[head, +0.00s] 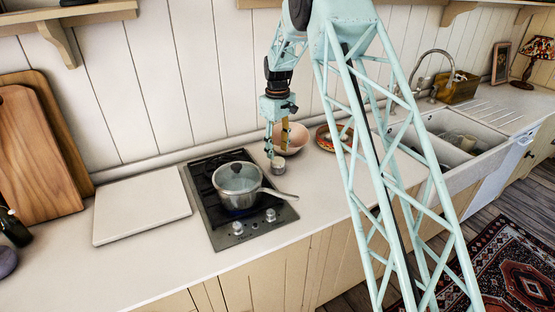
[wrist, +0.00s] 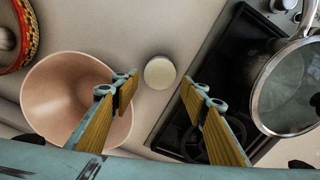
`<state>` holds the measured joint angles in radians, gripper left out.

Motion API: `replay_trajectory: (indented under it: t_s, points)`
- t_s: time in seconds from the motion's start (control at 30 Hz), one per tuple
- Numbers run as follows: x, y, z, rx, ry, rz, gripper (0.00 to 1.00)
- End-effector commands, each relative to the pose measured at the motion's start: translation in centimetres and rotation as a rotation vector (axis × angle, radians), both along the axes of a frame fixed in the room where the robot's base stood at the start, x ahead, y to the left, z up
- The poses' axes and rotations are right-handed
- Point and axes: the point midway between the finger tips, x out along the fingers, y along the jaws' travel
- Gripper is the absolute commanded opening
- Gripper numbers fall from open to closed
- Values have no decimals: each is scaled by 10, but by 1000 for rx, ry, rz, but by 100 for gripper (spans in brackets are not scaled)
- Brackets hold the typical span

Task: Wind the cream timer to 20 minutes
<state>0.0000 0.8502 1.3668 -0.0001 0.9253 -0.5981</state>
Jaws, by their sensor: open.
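The cream timer (head: 278,165) is a small round piece on the counter, between the hob and the pink bowl. In the wrist view its pale round top (wrist: 159,72) shows between my fingertips and slightly beyond them, with a gap on both sides. No scale marks can be read on it. My gripper (head: 276,152) is open and points down just above the timer. In the wrist view my two yellow-padded fingers (wrist: 160,88) stand wide apart and hold nothing. I cannot tell the exact height of the fingertips over the timer.
A black hob (head: 227,224) with a lidded saucepan (head: 238,190) is left of the timer, its handle pointing right. The pink bowl (wrist: 64,92) stands close to one finger. A patterned red dish (head: 324,139) and the sink (head: 450,152) are farther right. A white board (head: 140,205) lies left.

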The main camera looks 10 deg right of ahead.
Motion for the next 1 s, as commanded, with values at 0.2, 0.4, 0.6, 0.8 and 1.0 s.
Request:
replay_trajectory:
  t_s: [0.2, 0.4, 0.6, 0.8, 1.0]
  points:
    - [0, 0, -27, 0, 1, 0, 40]
    - [0, 0, -42, 1, -1, 0, 40]
    - [0, 0, -47, 1, -1, 0, 40]
    - [0, 0, -47, 1, -1, 0, 40]
    - [0, 0, -47, 1, -1, 0, 28]
